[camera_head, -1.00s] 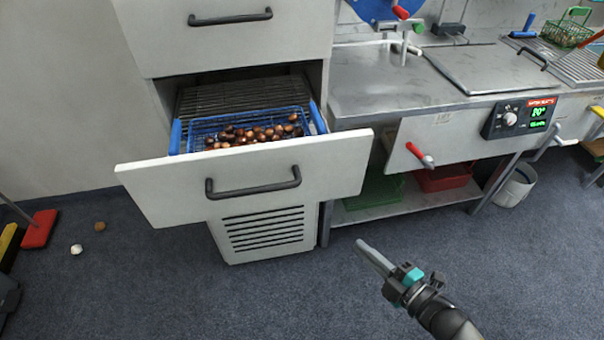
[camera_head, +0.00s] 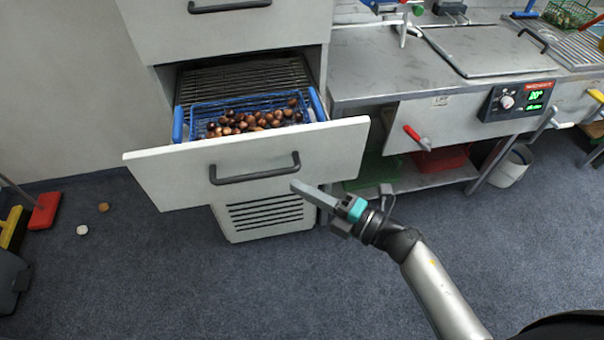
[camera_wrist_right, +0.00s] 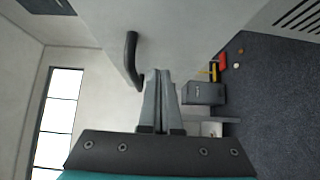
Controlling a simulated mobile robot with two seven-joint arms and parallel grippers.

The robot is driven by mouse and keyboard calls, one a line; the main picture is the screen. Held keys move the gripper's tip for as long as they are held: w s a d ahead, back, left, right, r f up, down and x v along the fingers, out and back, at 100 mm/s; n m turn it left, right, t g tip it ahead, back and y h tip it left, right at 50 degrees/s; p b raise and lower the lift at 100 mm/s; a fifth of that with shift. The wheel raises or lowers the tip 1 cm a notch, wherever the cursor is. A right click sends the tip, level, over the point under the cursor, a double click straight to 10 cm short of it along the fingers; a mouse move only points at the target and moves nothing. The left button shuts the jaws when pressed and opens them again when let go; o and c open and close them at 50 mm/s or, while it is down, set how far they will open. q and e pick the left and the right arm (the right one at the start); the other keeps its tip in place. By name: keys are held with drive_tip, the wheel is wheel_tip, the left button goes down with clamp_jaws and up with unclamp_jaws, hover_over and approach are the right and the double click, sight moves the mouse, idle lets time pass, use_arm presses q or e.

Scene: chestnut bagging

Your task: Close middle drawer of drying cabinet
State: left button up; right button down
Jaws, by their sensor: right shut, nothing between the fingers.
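The drying cabinet's middle drawer (camera_head: 330,150) is pulled out, with a white front and a dark bar handle (camera_head: 254,168). A blue wire basket (camera_head: 178,124) of brown chestnuts (camera_head: 250,121) sits in it. My right gripper (camera_head: 295,186) is shut and empty, just right of the handle near the lower part of the drawer front. In the right wrist view the shut fingers (camera_wrist_right: 159,75) point at the pale drawer front, beside the dark handle (camera_wrist_right: 132,60). I cannot tell whether the tips touch the front. My left gripper is not in view.
The upper drawer (camera_head: 240,40) is above. A metal worktop (camera_head: 380,70) with a control panel (camera_head: 520,100) stands at the right. A white bin (camera_head: 511,167) is below it. A red brush (camera_head: 45,210) and small round pieces lie on the left floor; the floor in front is clear.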

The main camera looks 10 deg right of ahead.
sight(302, 176)
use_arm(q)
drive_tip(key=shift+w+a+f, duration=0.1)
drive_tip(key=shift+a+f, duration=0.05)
use_arm(e)
drive_tip(key=shift+w+d, duration=0.2)
drive_tip(key=shift+w, duration=1.55)
